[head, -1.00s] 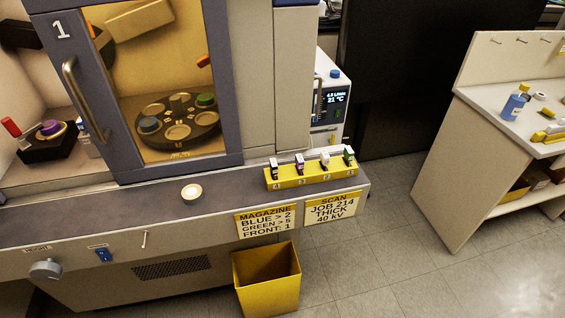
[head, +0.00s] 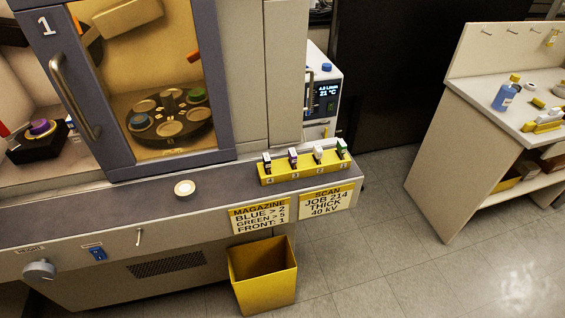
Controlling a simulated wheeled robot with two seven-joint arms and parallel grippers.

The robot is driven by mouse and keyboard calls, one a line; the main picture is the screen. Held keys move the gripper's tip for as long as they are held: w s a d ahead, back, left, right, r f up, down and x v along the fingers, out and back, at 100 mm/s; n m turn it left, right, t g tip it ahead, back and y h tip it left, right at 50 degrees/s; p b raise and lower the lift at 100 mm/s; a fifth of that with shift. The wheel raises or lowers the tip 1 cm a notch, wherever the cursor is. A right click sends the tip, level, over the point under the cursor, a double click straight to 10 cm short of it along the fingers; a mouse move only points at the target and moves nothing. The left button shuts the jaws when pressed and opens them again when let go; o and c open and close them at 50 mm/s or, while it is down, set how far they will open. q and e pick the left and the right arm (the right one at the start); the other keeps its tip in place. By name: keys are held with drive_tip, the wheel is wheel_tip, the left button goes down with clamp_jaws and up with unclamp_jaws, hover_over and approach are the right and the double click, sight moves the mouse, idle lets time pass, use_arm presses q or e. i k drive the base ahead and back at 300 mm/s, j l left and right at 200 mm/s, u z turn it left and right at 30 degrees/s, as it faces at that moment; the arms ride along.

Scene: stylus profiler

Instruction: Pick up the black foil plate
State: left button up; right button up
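A yellow rack (head: 308,173) stands at the right end of the machine's front ledge and holds several small upright plates in a row. The leftmost plate (head: 267,162) looks dark with a pale face. The second plate (head: 293,158) has a purplish tint, the third plate (head: 318,153) is white and the rightmost plate (head: 342,149) is green. They are too small to tell for certain which is the black foil plate; the leftmost looks darkest. Neither of my grippers is in view.
The machine's glass door (head: 165,80) is shut before a carousel (head: 170,120). A small round pale disc (head: 184,189) lies on the ledge. A yellow bin (head: 262,275) stands on the floor below. A side bench (head: 490,130) with bottles stands right; the floor between is clear.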

sight(267, 160)
drive_tip(key=u, duration=0.6)
drive_tip(key=l+u, duration=0.35)
drive_tip(key=i+l+u, duration=0.1)
drive_tip(key=l+u, duration=0.25)
drive_tip(key=l, duration=0.25)
drive_tip(key=l+u, duration=0.3)
drive_tip(key=l, duration=0.15)
drive_tip(key=k, duration=0.05)
